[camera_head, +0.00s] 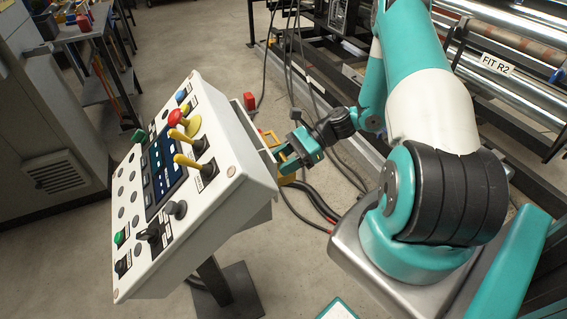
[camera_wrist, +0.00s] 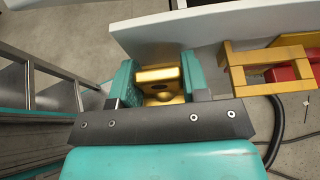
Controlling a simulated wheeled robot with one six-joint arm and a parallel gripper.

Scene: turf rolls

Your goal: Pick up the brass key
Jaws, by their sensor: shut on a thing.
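My gripper (camera_head: 289,158) is beside the right side of the white control console, at the end of my teal and black arm. In the wrist view my gripper (camera_wrist: 160,82) has its two teal fingers on either side of a brass-coloured piece, taken as the brass key (camera_wrist: 156,75), and is shut on it. A flat brass face with a dark hole shows between the fingers. The rest of the key is hidden by the gripper's dark crossbar. I cannot tell whether the key touches the white panel just beyond it.
The white console (camera_head: 225,180) carries buttons, yellow levers and a screen. A yellow frame (camera_wrist: 270,58) and a red part (camera_wrist: 288,72) are close to the right of my gripper. Cables (camera_head: 310,200) run below it. A metal ladder-like frame (camera_wrist: 45,80) is at the left. Open floor (camera_head: 60,255) lies left of the console.

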